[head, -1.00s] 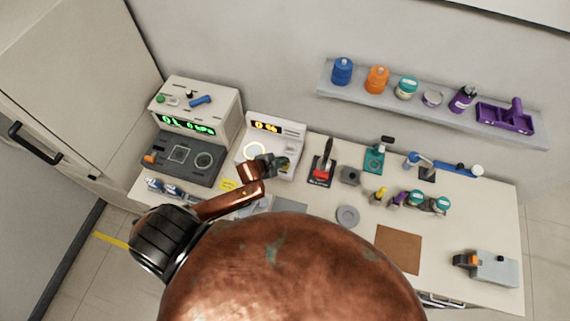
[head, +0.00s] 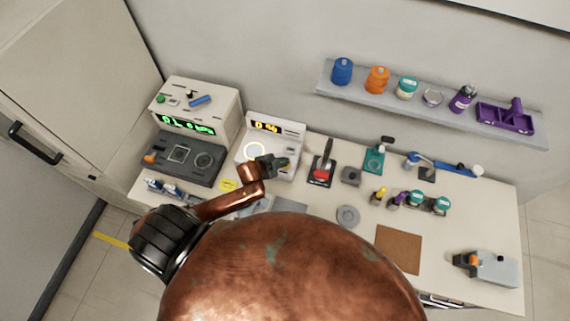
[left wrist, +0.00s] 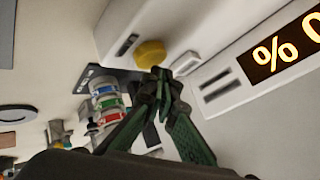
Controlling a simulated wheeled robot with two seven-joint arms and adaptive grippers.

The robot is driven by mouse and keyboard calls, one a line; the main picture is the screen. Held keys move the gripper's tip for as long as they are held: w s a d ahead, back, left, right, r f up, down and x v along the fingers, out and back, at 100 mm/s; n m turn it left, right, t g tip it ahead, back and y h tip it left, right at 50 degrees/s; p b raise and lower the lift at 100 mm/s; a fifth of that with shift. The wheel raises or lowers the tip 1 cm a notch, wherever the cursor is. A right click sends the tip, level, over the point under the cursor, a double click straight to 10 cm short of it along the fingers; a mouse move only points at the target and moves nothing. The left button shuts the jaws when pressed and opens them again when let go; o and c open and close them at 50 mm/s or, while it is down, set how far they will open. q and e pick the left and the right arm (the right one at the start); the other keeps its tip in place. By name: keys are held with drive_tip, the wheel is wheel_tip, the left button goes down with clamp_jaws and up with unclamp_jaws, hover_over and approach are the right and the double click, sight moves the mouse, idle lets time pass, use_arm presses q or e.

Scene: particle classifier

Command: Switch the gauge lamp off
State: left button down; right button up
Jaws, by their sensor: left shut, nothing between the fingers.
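The gauge is a white unit (head: 290,130) at the back of the bench. Its amber display (head: 266,127) is lit and a ring on its top (head: 255,150) glows pale. My left gripper (head: 284,162) is at the gauge's right front and covers part of it. In the left wrist view a round yellow button (left wrist: 150,54) sits on the white housing. The shut, empty fingertips of my left gripper (left wrist: 163,76) are right beside it; I cannot tell whether they touch it. The gauge's amber display also shows there (left wrist: 285,48). My right gripper is not in view.
Left of the gauge stands a unit with a green display (head: 185,125). A wall shelf (head: 425,108) holds jars. The brown mat (head: 398,250) lies front right.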

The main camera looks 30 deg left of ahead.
use_arm(q)
drive_tip(key=shift+f+b, duration=0.5)
drive_tip(key=shift+f, duration=0.6)
idle(0.9)
drive_tip(key=shift+r, duration=0.1)
drive_tip(key=shift+r+p, duration=1.25)
drive_tip(key=shift+p, duration=0.1)
drive_tip(key=shift+r, duration=0.1)
wheel_tip(320, 180, up, 5)
drive_tip(key=p, duration=0.5)
idle(0.4)
